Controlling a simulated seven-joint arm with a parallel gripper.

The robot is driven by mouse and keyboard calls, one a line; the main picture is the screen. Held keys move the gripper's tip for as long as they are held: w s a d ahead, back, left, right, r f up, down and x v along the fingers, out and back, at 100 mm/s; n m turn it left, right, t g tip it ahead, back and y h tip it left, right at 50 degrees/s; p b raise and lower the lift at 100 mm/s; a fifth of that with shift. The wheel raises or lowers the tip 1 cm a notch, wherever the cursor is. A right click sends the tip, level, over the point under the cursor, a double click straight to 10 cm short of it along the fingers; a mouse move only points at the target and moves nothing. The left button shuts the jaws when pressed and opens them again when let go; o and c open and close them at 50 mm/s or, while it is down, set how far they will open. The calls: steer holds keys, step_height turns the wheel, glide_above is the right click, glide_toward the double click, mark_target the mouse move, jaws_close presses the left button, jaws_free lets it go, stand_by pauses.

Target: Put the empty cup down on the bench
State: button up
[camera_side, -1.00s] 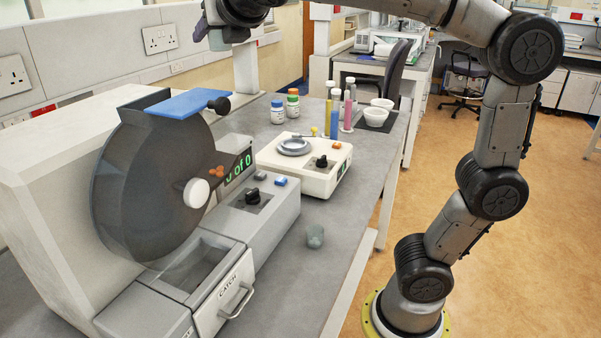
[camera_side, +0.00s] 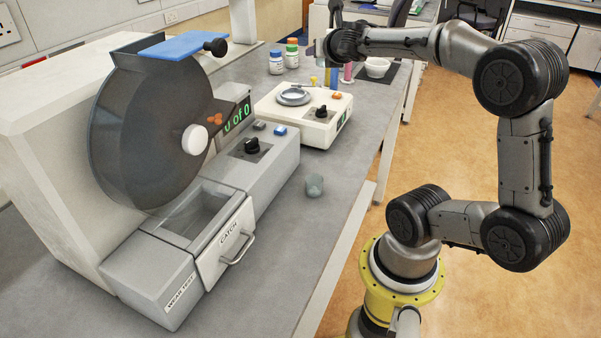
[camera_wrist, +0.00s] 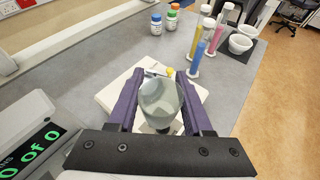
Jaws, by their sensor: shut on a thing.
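In the wrist view my gripper (camera_wrist: 161,78) is shut on a clear, empty-looking cup (camera_wrist: 160,102), with one purple finger on each side. The cup is above the white balance, apart from the bench (camera_wrist: 95,75). In the side view my gripper is high at the upper middle, near the colored tubes, partly hidden by my wrist; the held cup (camera_side: 321,48) shows only faintly there.
The grey drum machine (camera_side: 150,135) with its catch drawer (camera_side: 225,247) fills the left. A white balance (camera_side: 303,125), capped bottles (camera_side: 276,62), tubes (camera_wrist: 195,58) and white bowls (camera_wrist: 240,43) stand farther back. Bench around the small cup is clear.

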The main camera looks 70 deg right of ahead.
steer(key=shift+w+a+f+n+t+y, duration=0.85)
steer(key=shift+w+f+n, duration=0.35)
steer(key=shift+w+f, duration=0.55)
step_height(320, 180, up, 7)
steer(key=w+a+m+g+h, duration=0.2)
steer(key=m+g+h, duration=0.1)
steer(key=m+g, duration=0.1)
steer(key=s+a+f+m, duration=0.1)
steer(key=a+f, duration=0.2)
steer(key=f, duration=0.1)
steer(key=s+a+f+g, duration=0.1)
steer(key=a+f, duration=0.3)
steer(key=s+a+f+m+g, duration=0.1)
steer(key=a+f, duration=0.2)
steer(key=f, duration=0.1)
steer(key=shift+s+a+f+m+g+h, duration=0.1)
steer(key=shift+a+f+m+g+h, duration=0.15)
steer(key=shift+a+f+m+h, duration=0.1)
steer(key=s+a+f+g, duration=0.1)
steer(key=s+a+f, duration=0.3)
steer(key=s+a, duration=0.1)
steer(key=t, duration=0.1)
glide_above(302, 214)
step_height(302, 214, down, 3)
steer(key=shift+f, duration=3.85)
